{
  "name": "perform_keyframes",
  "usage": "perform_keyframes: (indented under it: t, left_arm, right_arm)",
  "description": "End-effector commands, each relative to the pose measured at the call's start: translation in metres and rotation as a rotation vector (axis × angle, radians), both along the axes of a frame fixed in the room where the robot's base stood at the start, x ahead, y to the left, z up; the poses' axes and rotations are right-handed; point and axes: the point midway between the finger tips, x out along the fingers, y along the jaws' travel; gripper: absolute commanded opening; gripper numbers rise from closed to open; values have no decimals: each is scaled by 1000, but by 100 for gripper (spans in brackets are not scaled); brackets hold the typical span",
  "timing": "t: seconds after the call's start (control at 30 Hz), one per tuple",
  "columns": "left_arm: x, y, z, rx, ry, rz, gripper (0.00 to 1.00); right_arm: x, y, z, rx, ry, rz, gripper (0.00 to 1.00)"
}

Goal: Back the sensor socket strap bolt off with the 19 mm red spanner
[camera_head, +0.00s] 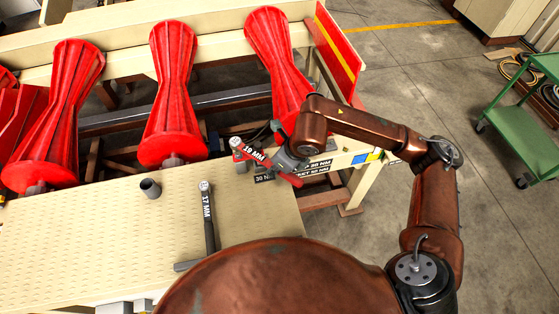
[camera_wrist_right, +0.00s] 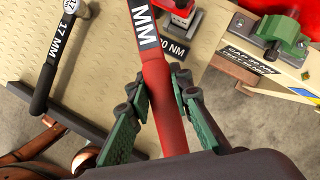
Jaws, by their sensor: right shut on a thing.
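The 19 mm red spanner (camera_head: 250,152) is in my right gripper (camera_head: 287,163), beyond the tabletop's right part. In the right wrist view my right gripper (camera_wrist_right: 165,108) has its green fingers closed around the red handle (camera_wrist_right: 165,80), which runs up out of the picture. The spanner's head is out of the wrist view, so I cannot tell whether it sits on a bolt. A green clamp-like fitting (camera_wrist_right: 283,32) is at the right. I cannot tell which holds the strap bolt. My left gripper is out of view.
A 17 mm spanner (camera_head: 208,215) lies on the tan tabletop (camera_head: 90,235), left of my right gripper. A small grey cup (camera_head: 150,188) stands near it. Red fluted rollers (camera_head: 172,95) line the back. A green cart (camera_head: 525,120) stands at the right on open floor.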

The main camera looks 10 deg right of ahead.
Motion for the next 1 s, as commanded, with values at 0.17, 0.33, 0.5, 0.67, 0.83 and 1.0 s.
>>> perform_keyframes:
  t: [0.17,0.33,0.5,0.67,0.83,1.0]
  left_arm:
    - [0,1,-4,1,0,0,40]
    - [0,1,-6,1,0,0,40]
    - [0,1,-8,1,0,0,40]
    - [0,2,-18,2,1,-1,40]
    - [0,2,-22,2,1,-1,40]
    - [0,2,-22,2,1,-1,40]
  right_arm:
    - [-10,17,0,2,-3,-98,0]
    - [-18,30,0,3,-4,-198,0]
    - [-26,42,0,3,-3,-293,0]
    - [-27,42,-8,2,-2,-318,0]
    - [-27,42,-9,3,-2,-316,0]
    - [-27,42,-9,2,-2,-315,0]
